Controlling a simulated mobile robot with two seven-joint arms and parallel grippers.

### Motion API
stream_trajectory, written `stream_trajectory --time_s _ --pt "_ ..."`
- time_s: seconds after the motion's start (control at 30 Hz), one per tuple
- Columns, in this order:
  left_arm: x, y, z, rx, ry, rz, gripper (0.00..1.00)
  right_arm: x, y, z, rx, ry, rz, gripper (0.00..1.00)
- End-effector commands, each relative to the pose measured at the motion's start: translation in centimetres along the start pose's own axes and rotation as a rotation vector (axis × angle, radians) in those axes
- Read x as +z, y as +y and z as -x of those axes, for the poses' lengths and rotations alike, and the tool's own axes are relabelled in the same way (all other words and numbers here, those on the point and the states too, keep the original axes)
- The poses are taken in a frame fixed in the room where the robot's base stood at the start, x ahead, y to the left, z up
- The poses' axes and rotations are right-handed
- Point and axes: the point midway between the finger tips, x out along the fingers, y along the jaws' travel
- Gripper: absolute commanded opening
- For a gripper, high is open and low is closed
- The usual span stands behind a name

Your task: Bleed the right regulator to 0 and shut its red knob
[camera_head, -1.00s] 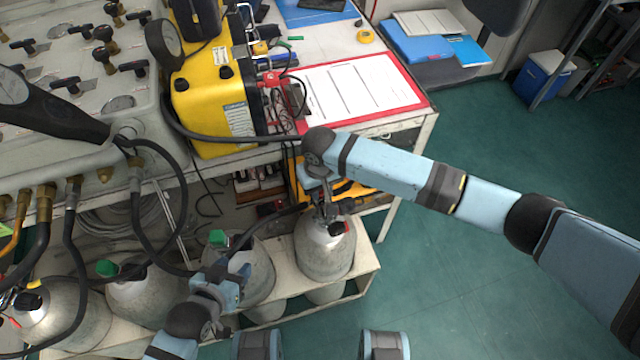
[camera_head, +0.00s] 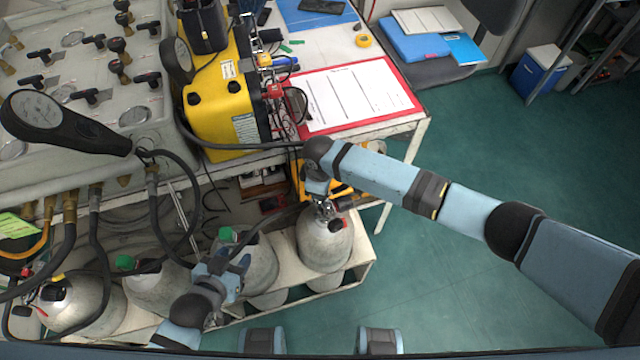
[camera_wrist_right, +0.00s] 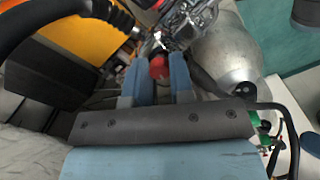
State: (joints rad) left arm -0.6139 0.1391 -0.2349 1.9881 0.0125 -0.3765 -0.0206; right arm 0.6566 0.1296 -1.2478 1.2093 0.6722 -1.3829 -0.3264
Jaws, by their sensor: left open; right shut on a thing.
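The right cylinder (camera_head: 322,245) stands in the rack, with metal regulator fittings on top. They also show in the right wrist view as a chrome regulator (camera_wrist_right: 192,25) beside the grey cylinder (camera_wrist_right: 225,55). My right gripper (camera_head: 321,202) reaches down onto this valve top. In the right wrist view, its blue fingers (camera_wrist_right: 156,72) are shut on a red knob (camera_wrist_right: 158,67), which sits between the tips. My left gripper (camera_head: 238,268) is open beside the neighbouring cylinder (camera_head: 262,265), near its green knob (camera_head: 225,234). I cannot read any regulator pressure here.
A valve panel (camera_head: 60,140) with a large black-cased gauge (camera_head: 38,110) and hanging hoses is at the left. A yellow case (camera_head: 215,115) and a red-edged clipboard (camera_head: 355,95) lie on the bench above the cylinders. Green floor (camera_head: 470,290) at the right is clear.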

Motion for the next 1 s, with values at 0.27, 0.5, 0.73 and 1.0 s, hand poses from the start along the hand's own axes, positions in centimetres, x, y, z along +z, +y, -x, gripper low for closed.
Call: stream_trajectory --time_s 0.27,0.5,0.73,1.0 --pt "-1.3 0.1 0.7 0.001 0.007 0.000 0.48 0.0 0.0 0.1 0.000 0.000 0.263 0.00" --pt "-1.6 0.1 0.9 0.001 0.007 0.000 0.48 0.0 0.0 0.1 0.000 0.000 0.484 0.00" --pt "-1.6 0.1 1.0 0.001 0.005 0.000 0.48 0.0 0.1 0.1 0.001 0.000 0.661 0.00" --pt "-1.4 0.1 0.9 0.001 0.001 0.000 0.48 0.0 0.1 0.0 0.002 0.000 0.791 0.00"
